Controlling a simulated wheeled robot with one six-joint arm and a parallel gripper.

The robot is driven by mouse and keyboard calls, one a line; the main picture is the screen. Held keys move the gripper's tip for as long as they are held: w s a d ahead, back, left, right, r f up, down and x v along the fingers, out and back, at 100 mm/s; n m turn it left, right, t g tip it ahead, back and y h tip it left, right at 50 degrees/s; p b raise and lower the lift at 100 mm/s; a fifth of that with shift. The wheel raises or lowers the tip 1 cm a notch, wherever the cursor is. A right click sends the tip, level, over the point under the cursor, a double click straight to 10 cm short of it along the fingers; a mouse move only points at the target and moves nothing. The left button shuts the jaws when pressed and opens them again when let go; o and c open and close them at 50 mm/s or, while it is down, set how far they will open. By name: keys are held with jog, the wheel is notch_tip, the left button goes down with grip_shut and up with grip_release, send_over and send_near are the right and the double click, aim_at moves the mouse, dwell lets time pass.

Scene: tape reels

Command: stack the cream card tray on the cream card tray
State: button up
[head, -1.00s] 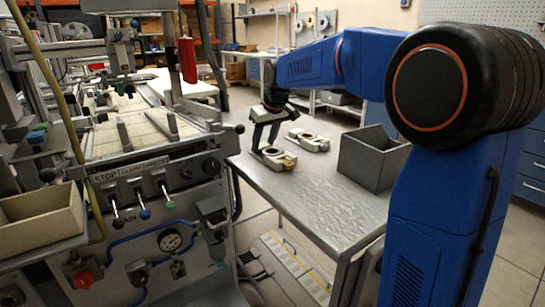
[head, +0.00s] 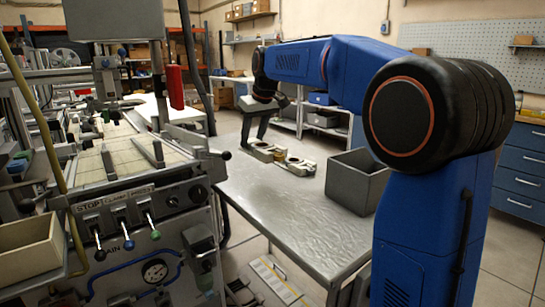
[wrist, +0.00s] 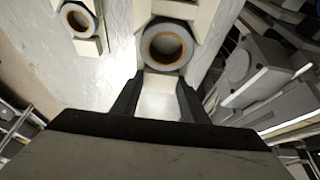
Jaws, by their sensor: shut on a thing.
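One cream card tray (head: 262,153) is in my gripper (head: 254,142), left of the other tray in the head view. It looks raised off the table, but the height is hard to judge. In the wrist view, the held tray (wrist: 160,106) lies between the two dark fingers (wrist: 160,84), with a grey ring around a brown core towards its far part. The other cream card tray (head: 299,168) rests on the metal table, just right of the held one. It shows at the upper left of the wrist view (wrist: 88,45), cut off by the frame edge.
A grey open bin (head: 352,186) stands on the metal table (head: 285,215) to the right of the trays. The front of the table is clear. A machine with levers and a gauge (head: 155,271) stands close on the left.

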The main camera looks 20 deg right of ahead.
jog(key=w+d+r, duration=0.1)
jog(key=w+d, duration=0.3)
jog(key=d, duration=0.3)
jog(key=w+d+r, duration=0.2)
jog(key=w+d, duration=0.2)
jog(key=d, duration=0.4)
notch_tip(320, 180, down, 5)
jog(key=shift+r, duration=0.1)
jog(key=shift+f, duration=2.75)
jog(key=o, duration=1.2)
jog(key=v, duration=1.2)
jog(key=shift+d, duration=0.1)
